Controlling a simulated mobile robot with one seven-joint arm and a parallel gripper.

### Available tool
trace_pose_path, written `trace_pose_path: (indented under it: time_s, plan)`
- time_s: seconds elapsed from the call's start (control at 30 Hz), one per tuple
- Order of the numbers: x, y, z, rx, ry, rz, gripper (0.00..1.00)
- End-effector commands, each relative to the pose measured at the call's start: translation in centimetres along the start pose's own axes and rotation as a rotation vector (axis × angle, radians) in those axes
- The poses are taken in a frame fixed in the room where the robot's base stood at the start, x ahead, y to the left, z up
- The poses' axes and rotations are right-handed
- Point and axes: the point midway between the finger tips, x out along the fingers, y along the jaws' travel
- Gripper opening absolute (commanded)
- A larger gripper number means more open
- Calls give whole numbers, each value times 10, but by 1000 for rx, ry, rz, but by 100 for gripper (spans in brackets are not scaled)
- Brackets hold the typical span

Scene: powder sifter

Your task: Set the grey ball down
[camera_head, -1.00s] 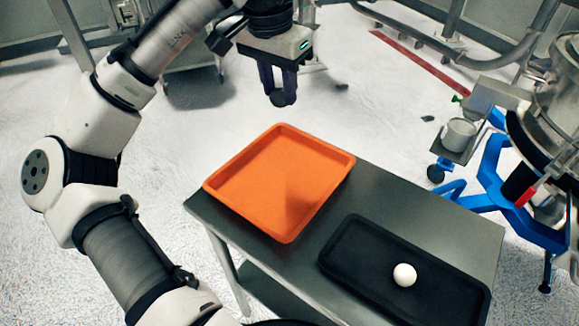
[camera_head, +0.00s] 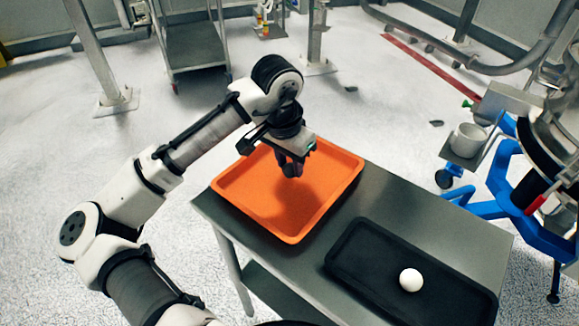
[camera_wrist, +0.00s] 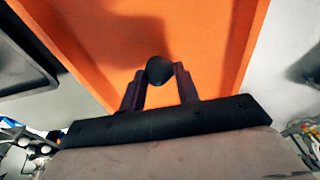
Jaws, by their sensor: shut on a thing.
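My gripper (camera_head: 291,168) is over the orange tray (camera_head: 296,228) in the head view, with its fingers pointing down. In the wrist view my gripper (camera_wrist: 160,78) is shut on the dark grey ball (camera_wrist: 159,69), which sits between the two fingertips. The orange tray (camera_wrist: 205,30) fills most of the wrist view behind the ball, and a shadow falls on its floor. The ball appears held above the tray floor; the exact gap cannot be told. In the head view the ball (camera_head: 292,171) is small and partly hidden by the fingers.
A black tray (camera_head: 350,277) with a white ball (camera_head: 410,279) on it lies at the near right of the grey table (camera_head: 390,205). A machine with blue legs (camera_head: 500,205) stands to the right. The rest of the orange tray looks empty.

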Motion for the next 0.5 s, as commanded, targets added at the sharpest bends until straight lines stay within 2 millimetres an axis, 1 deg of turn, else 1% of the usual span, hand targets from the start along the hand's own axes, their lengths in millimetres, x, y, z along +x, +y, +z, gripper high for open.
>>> trace_pose_path:
  time_s: [0.03,0.13,0.5]
  plan:
    - [8,0,2,-1,-2,0,10]
    - [17,0,3,-1,0,0,10]
    - [22,0,3,0,0,0,10]
